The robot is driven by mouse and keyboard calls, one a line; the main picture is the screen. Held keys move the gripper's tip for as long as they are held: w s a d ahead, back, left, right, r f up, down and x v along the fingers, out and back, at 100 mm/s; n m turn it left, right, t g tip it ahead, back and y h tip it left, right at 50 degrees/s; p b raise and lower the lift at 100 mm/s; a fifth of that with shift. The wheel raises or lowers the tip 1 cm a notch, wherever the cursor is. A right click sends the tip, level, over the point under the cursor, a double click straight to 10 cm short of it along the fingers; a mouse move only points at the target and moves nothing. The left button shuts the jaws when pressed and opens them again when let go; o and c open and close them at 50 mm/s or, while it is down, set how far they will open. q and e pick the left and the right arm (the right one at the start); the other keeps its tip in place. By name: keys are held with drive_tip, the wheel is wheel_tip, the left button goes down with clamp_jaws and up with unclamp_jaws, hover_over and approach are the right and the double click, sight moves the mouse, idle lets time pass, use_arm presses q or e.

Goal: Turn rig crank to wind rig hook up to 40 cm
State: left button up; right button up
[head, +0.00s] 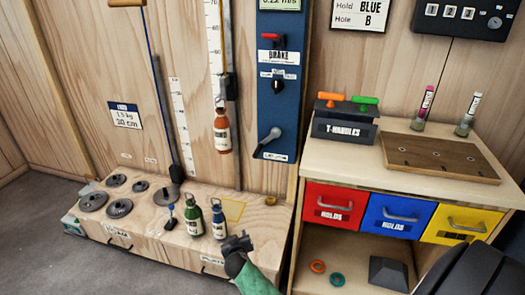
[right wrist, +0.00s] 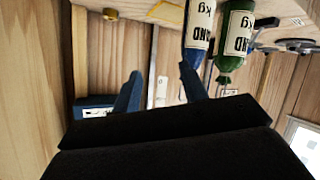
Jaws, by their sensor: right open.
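The rig crank (head: 268,140), a grey handle, sits low on the blue panel (head: 270,100) against the back wall. An orange bottle (head: 222,132) hangs beside the white scale (head: 214,40), below a dark carriage (head: 228,86). I cannot make out the rig hook clearly there. My right gripper (head: 238,243) is low in front of the wooden ledge, apart from the crank and below it. It is open and empty, with two parted fingers in the right wrist view (right wrist: 162,88). My left gripper is not in view.
A green bottle (head: 193,219) and a blue bottle (head: 219,222) stand on the ledge close to my right gripper. Grey weight discs (head: 118,208) lie at left. A drawer cabinet with a board (head: 440,158) stands at right. A red brake lever (head: 271,37) is above the crank.

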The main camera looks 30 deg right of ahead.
drive_tip(key=w+d+r+m+h, duration=0.25)
drive_tip(key=w+d+r, duration=0.4)
drive_tip(key=r, duration=0.35)
drive_tip(key=m+h+p, duration=0.1)
drive_tip(key=m+h, duration=0.2)
drive_tip(key=h, duration=0.2)
approach(257, 152)
drive_tip(key=w+d, duration=0.1)
drive_tip(key=w+d+f, duration=0.1)
drive_tip(key=d, duration=0.1)
drive_tip(key=shift+w+f, duration=0.2)
drive_tip(key=shift+w, duration=0.2)
drive_tip(key=shift+w+d+r, duration=0.15)
drive_tip(key=shift+w+d, duration=0.25)
drive_tip(key=shift+d, duration=0.05)
drive_tip(key=p+x, duration=0.1)
drive_tip(key=x, duration=0.5)
drive_tip(key=shift+w, duration=0.1)
drive_tip(key=shift+w+d, duration=0.15)
drive_tip(key=shift+d, duration=0.05)
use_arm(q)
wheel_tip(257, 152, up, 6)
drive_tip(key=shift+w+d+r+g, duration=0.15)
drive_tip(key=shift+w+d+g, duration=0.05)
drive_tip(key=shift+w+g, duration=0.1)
use_arm(e)
clamp_jaws()
